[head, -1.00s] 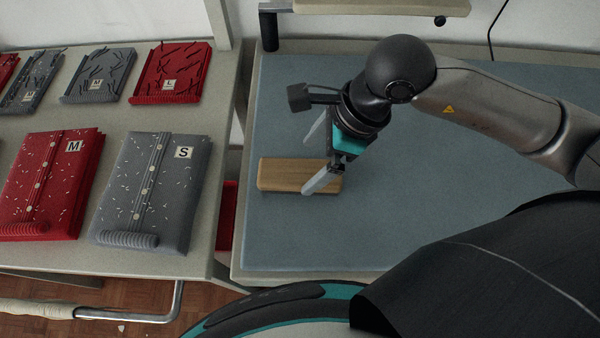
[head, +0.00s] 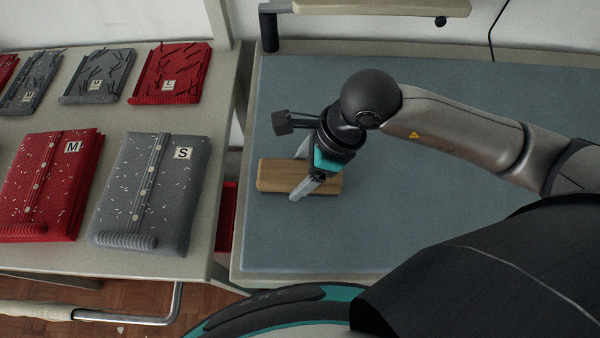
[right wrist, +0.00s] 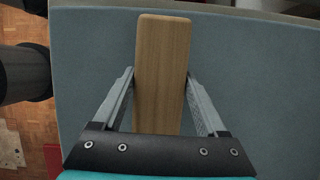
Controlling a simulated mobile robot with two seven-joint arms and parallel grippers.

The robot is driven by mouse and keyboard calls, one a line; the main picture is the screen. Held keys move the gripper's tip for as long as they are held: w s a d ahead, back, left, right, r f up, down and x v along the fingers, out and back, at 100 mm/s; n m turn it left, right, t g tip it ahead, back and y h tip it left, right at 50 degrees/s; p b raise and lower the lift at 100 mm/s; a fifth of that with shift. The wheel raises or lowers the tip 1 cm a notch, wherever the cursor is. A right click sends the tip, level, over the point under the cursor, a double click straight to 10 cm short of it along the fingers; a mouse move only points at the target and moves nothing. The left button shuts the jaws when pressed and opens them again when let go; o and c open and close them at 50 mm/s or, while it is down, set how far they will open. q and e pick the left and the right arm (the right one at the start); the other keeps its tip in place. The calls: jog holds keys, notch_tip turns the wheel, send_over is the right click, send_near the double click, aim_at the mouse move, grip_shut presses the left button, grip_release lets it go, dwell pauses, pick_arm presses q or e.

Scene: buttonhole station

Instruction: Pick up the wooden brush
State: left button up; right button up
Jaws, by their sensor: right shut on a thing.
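The wooden brush (head: 272,176) is a plain light-brown block lying flat on the blue-grey mat, near its left edge. My right gripper (head: 297,177) is over the middle of the brush, with one finger on the near side and one on the far side. In the right wrist view the brush (right wrist: 162,45) runs lengthwise between the two fingers (right wrist: 160,75), which are shut on its long sides. The brush still appears to rest on the mat. Its underside is hidden, so I see no bristles. My left gripper is not in view.
The blue-grey mat (head: 420,220) is otherwise clear. A side table at left holds folded red cardigans (head: 45,190) and grey cardigans (head: 155,185) with size labels. A shelf (head: 380,7) stands at the back edge.

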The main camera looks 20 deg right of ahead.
jog(key=c, duration=0.5)
jog(key=shift+r, duration=0.15)
jog(key=shift+c, duration=0.2)
